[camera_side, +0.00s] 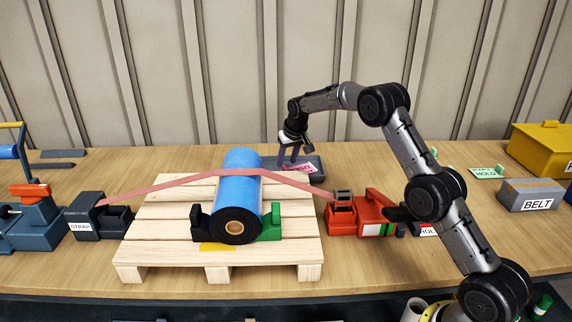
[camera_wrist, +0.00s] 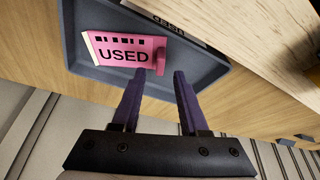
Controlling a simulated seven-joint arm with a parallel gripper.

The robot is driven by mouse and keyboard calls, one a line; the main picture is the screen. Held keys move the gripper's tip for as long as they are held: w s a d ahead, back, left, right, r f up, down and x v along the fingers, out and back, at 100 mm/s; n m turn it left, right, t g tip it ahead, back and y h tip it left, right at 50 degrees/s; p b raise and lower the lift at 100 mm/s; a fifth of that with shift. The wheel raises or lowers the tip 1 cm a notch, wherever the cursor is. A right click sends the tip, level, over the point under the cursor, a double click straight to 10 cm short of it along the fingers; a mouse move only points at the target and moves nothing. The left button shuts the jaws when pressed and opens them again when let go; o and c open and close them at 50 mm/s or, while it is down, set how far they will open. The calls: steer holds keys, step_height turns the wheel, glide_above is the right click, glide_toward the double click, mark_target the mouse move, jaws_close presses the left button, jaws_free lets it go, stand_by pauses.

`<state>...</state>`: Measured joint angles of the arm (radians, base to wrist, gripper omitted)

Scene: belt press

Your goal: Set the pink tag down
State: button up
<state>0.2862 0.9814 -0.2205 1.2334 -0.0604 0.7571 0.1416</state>
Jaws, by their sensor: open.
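The pink tag (camera_wrist: 122,52) reads "USED" and lies in a dark grey tray (camera_wrist: 85,73) in the wrist view. A small pink tab at its right end is close to my fingertips. In the side view my gripper (camera_side: 288,162) is low at the tray; I cannot tell whether a finger touches the tag.
A blue roll (camera_side: 240,185) sits in black and green chocks on a wooden pallet (camera_side: 165,225), with a pink strap (camera_side: 160,186) over it. A red tool (camera_side: 375,208) stands right of the pallet. A box marked BELT (camera_side: 532,196) is at the right.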

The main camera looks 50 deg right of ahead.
steer(key=s+a+r, duration=0.4)
steer(key=s+r, duration=0.1)
steer(key=r, duration=0.3)
steer(key=s+a+r, duration=0.3)
steer(key=s+r, duration=0.3)
steer(key=r, duration=0.3)
steer(key=s+a+r+n+t, duration=0.1)
steer(key=s+a+r, duration=0.1)
steer(key=s+a, duration=0.35)
steer(key=s+a+r+n, duration=0.1)
steer(key=s+a+r, duration=0.1)
steer(key=s, duration=0.6)
steer(key=s+a+f+n+y, duration=0.1)
steer(key=s+a+f, duration=0.1)
steer(key=s, duration=0.9)
steer(key=s+a+f+n, duration=0.1)
steer(key=s+a+f, duration=0.2)
steer(key=s, duration=0.8)
steer(key=shift+s+f+y, duration=0.2)
steer(key=shift+f+y, duration=0.2)
